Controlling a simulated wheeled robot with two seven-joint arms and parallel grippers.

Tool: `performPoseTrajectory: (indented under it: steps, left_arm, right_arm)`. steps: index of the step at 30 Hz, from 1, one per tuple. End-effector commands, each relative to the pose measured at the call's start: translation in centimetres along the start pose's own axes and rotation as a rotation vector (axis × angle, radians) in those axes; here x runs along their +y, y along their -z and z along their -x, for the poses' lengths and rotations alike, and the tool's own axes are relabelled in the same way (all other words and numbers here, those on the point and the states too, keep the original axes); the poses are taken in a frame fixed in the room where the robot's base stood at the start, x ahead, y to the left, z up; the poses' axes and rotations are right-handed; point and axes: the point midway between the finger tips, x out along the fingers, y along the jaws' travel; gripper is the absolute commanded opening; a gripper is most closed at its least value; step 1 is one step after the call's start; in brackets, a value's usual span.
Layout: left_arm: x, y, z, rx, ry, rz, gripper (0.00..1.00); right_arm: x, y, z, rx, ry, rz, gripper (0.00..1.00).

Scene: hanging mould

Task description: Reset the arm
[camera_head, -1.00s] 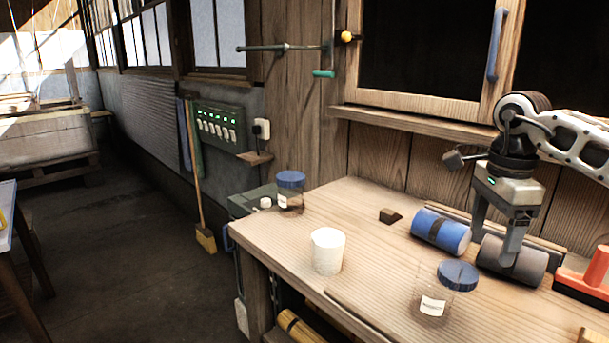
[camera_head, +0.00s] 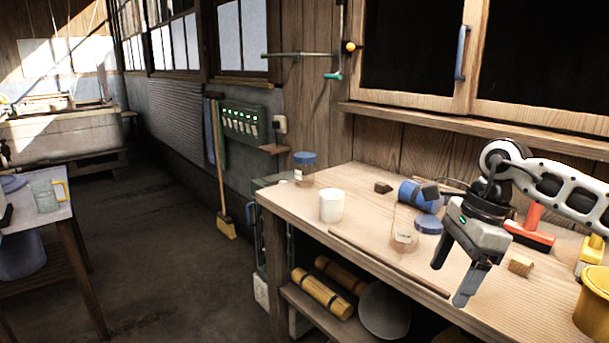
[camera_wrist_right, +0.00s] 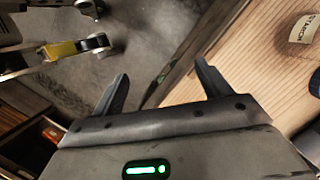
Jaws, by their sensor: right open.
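My right gripper (camera_head: 452,282) is open and empty in the head view. It hangs over the front edge of the wooden workbench (camera_head: 365,240), its fingers pointing down. In the right wrist view its two fingers (camera_wrist_right: 160,80) stand apart with floor and the bench edge between and beyond them. My left gripper is not in the head view.
On the bench stand a white cup (camera_head: 332,206), a clear jar with a blue lid (camera_head: 428,225), a blue roller (camera_head: 415,197), a wooden block (camera_head: 521,265) and a red tool (camera_head: 530,232). A yellow bucket (camera_head: 592,305) is at the right. The floor (camera_head: 165,260) left is clear.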

Motion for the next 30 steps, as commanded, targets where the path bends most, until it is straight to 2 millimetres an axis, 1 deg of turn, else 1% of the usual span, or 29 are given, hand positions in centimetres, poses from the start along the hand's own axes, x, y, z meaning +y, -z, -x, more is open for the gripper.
performPoseTrajectory:
  steps: [1, 2, 5, 8, 9, 10, 12, 13, 15, 17, 18, 20, 21, 23, 24, 26, 27, 28, 29, 30]
  left_arm:
    - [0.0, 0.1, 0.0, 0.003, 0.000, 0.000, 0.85]
    - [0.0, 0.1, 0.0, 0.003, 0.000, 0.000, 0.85]
    - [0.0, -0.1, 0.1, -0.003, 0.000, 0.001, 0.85]
    - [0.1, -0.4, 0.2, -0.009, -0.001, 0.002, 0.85]
    - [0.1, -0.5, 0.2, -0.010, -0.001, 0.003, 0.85]
    - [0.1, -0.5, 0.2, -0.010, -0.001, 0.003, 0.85]
    - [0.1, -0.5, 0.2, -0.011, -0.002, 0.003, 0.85]
    - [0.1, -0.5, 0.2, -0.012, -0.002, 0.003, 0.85]
    - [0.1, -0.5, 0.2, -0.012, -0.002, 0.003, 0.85]
    - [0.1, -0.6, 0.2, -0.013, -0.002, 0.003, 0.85]
    - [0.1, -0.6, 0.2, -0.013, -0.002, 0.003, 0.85]
    - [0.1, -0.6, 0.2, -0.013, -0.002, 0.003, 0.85]
    - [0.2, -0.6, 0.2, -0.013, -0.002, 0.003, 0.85]
    - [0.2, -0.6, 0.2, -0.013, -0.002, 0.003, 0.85]
    - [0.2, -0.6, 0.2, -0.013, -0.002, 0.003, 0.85]
    - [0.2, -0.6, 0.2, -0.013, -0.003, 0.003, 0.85]
    - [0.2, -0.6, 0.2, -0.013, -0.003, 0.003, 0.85]
    - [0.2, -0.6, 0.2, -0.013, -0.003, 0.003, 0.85]
    - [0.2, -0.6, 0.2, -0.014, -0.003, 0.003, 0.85]
    - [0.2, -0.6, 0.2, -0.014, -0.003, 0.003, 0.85]
  right_arm:
    - [0.4, -1.4, -1.4, -0.049, -0.019, 0.005, 0.77]
    - [0.6, -2.2, -2.1, -0.082, -0.027, 0.003, 0.77]
    - [1.7, -5.6, -4.9, -0.215, -0.071, -0.010, 0.77]
    - [3.7, -10.3, -8.0, -0.412, -0.145, -0.056, 0.77]
    - [4.8, -12.7, -9.1, -0.515, -0.190, -0.094, 0.77]
    - [5.8, -14.6, -9.9, -0.604, -0.232, -0.134, 0.77]
    - [7.9, -18.6, -10.7, -0.817, -0.339, -0.260, 0.77]
    - [8.7, -20.1, -10.8, -0.905, -0.388, -0.324, 0.77]
    - [9.9, -22.7, -10.4, -1.099, -0.508, -0.498, 0.77]
    - [10.3, -24.0, -9.9, -1.253, -0.616, -0.672, 0.77]
    - [10.3, -24.4, -9.6, -1.347, -0.690, -0.800, 0.77]
    - [9.9, -24.3, -9.2, -1.476, -0.803, -1.008, 0.77]
    - [9.5, -23.7, -9.3, -1.553, -0.878, -1.159, 0.77]
    - [8.9, -22.3, -9.9, -1.652, -0.989, -1.397, 0.77]
    - [8.4, -20.9, -10.7, -1.708, -1.059, -1.565, 0.77]
    - [8.1, -18.4, -12.4, -1.773, -1.166, -1.831, 0.77]
    - [8.2, -16.4, -13.9, -1.804, -1.230, -2.016, 0.77]
    - [8.4, -14.9, -15.2, -1.820, -1.276, -2.159, 0.77]
    - [8.9, -13.4, -16.6, 1.737, 1.251, 2.185, 0.77]
    - [9.8, -11.3, -18.5, 1.567, 1.172, 2.135, 0.77]
